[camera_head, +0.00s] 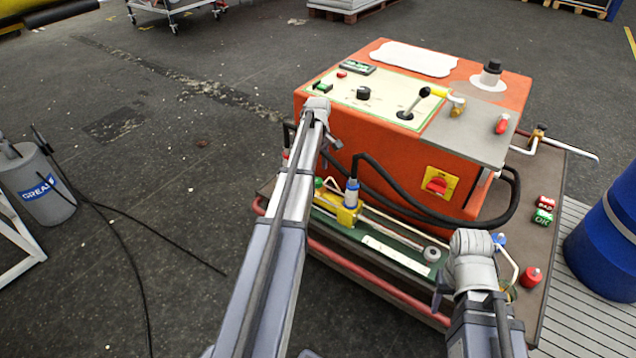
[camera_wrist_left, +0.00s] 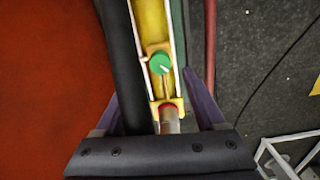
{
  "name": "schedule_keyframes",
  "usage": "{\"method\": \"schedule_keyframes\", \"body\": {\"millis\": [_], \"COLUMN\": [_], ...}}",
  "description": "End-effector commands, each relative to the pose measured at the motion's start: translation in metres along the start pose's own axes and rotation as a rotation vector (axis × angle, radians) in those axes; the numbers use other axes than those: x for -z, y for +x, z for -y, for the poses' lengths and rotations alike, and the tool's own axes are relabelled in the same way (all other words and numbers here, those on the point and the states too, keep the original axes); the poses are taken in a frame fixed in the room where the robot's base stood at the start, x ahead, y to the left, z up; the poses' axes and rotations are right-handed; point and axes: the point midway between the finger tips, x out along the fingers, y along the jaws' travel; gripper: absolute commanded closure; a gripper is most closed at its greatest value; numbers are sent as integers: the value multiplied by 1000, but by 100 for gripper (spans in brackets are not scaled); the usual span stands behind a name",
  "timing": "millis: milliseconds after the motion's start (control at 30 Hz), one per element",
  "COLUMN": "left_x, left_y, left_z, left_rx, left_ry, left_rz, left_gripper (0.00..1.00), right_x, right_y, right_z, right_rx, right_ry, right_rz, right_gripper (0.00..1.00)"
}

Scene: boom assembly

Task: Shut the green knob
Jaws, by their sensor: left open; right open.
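The green knob (camera_wrist_left: 160,63) is round with a pale pointer mark, in the left wrist view. It sits on a yellow valve body (camera_wrist_left: 152,22), with a red-ringed metal fitting (camera_wrist_left: 168,112) below it in that view. In the head view a small green knob (camera_head: 318,183) shows at the left end of the yellow part, beside my left arm. My left gripper (camera_wrist_left: 152,88) is open and empty; its two fingers lie either side of the valve line, with the knob beyond the tips. My right gripper (camera_head: 438,298) is low at the machine's front right, its fingers mostly hidden.
The orange machine (camera_head: 400,175) stands behind the valve line, with a lever (camera_head: 414,102) and a red switch (camera_head: 437,186). A black hose (camera_head: 385,176) loops in front. A red rail (camera_head: 350,275) runs along the front. A blue barrel (camera_head: 608,235) stands at right.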

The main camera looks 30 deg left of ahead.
Motion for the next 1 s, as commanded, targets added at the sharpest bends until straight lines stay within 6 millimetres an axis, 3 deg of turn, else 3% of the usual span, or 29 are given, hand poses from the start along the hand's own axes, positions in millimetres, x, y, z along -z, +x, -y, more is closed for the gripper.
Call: {"method": "schedule_keyframes", "body": {"millis": [33, 300, 700, 1000], "left_x": [0, 0, 0, 0], "left_y": [14, 46, 50, 50], "left_z": [0, 0, 0, 0], "left_rx": [0, 0, 0, 0], "left_ry": [0, 0, 0, 0], "left_rz": [0, -1, -1, -1], "left_gripper": [28, 28, 28, 61], "right_x": [1, 3, 3, 3], "right_y": [14, 45, 50, 50], "right_z": [1, 3, 3, 3], "right_rx": [-1, -7, -10, -10], "right_ry": [-1, -2, -3, -2], "right_rz": [0, -1, -1, -1], "right_gripper": [50, 50, 50, 50]}}
